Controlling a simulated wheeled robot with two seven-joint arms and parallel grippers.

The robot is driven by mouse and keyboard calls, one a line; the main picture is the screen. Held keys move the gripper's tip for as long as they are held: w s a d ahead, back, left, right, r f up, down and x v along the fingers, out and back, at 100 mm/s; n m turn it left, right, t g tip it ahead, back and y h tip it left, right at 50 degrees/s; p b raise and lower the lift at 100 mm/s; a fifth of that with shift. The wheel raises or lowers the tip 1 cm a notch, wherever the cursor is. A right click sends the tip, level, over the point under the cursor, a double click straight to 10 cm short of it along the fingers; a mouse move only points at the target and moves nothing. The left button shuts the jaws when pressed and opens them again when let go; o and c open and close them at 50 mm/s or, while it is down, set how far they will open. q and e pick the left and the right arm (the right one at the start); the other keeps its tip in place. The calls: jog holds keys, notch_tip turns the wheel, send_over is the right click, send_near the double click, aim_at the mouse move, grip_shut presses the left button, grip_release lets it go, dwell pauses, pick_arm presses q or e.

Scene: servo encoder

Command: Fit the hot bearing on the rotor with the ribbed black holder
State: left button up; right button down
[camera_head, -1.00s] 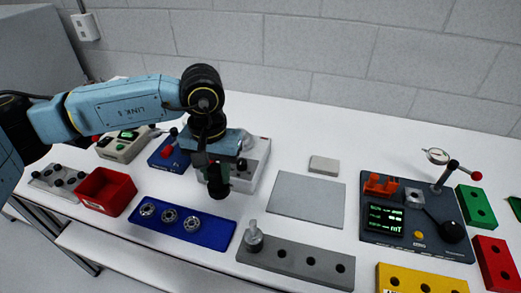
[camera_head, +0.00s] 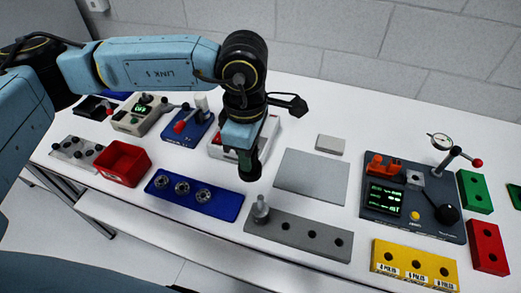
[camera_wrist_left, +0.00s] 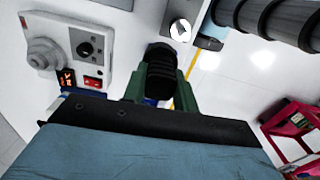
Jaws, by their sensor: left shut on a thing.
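My left gripper (camera_head: 246,150) points down and is shut on the ribbed black holder (camera_head: 250,168). In the left wrist view the black holder (camera_wrist_left: 160,72) sits between the green fingers. Whether a bearing is on its lower end is hidden. The rotor (camera_head: 262,210), a grey metal piece with an upright shaft, stands at the left end of a grey block (camera_head: 297,233). The holder is above and a little behind it, apart from it. My right gripper is not in view.
A white box (camera_head: 218,148) with a knob and lit display (camera_wrist_left: 67,78) stands behind the gripper. A red bin (camera_head: 122,164) is at left. A flat grey plate (camera_head: 311,174), a dark gauge station (camera_head: 415,228) and a yellow block (camera_head: 415,262) lie to the right.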

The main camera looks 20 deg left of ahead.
pick_arm(q)
jog(key=n, duration=0.2)
jog(key=s+d+r+n+p, duration=0.1)
jog(key=n, duration=0.1)
jog(key=d+r+n, duration=0.1)
jog(key=n, duration=0.1)
jog(key=shift+s+n+p, duration=0.3)
jog(key=shift+s, duration=0.1)
jog(key=s+d+r+n+p, duration=0.1)
jog(key=s+n, duration=0.1)
jog(key=n, duration=0.4)
jog(key=b, duration=0.2)
send_over(261, 197)
jog(key=shift+f, duration=2.25)
jog(key=shift+r, duration=0.15)
jog(key=shift+s+f+b, duration=0.1)
jog(key=shift+f+b, duration=1.15)
jog(key=shift+f+b, duration=1.05)
jog(key=shift+b, duration=0.2)
